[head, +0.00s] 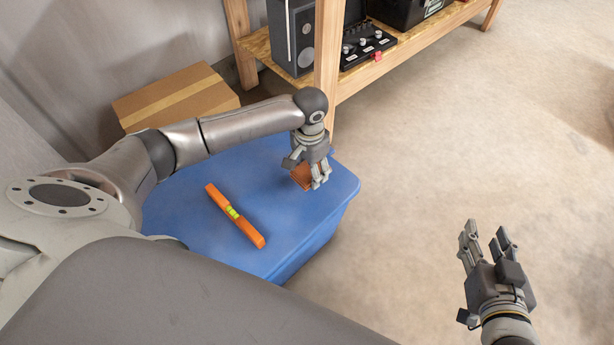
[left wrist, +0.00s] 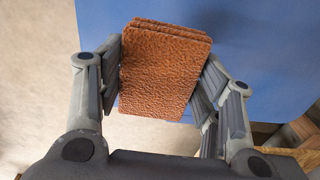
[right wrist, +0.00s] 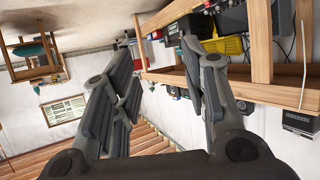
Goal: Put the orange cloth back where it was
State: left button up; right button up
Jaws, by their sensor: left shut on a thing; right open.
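The orange cloth (head: 301,176) is a small, folded, rough-textured orange-brown rectangle. It is at the right part of the blue bin's lid (head: 180,218). My left gripper (head: 308,182) is shut on the cloth, with a finger on each side of it. In the left wrist view the cloth (left wrist: 165,70) fills the space between the fingers, with the blue lid behind it. I cannot tell whether the cloth touches the lid. My right gripper (head: 485,236) is open and empty above the bare floor at the right.
An orange spirit level (head: 234,215) lies on the lid, left of the cloth. A cardboard box (head: 175,97) stands behind the bin. A wooden shelf (head: 400,45) with a speaker (head: 291,35) and other equipment stands behind, its post close to my left gripper. The floor at right is clear.

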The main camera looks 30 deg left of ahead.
aim_at(307, 175)
pick_arm(q)
jog(key=shift+w+a+f+b, duration=0.15)
jog(key=shift+w+a+f, duration=0.1)
jog(key=shift+f, duration=0.15)
jog(key=shift+w+a+f+b, duration=0.15)
jog(key=shift+a+f, duration=0.05)
jog(key=shift+f, duration=0.15)
notch_tip(307, 175, down, 3)
jog(key=shift+a+f+b, duration=0.15)
jog(key=shift+b, duration=0.5)
pick_arm(e)
notch_tip(307, 175, up, 10)
jog(key=w+a+t+y, duration=0.2)
jog(key=t, duration=0.3)
jog(key=shift+w+f+t, duration=0.15)
jog(key=shift+t, duration=0.25)
jog(key=shift+f, duration=0.1)
pick_arm(q)
jog(key=o, duration=0.9)
jog(key=shift+f, duration=0.1)
pick_arm(e)
jog(key=shift+f, duration=0.1)
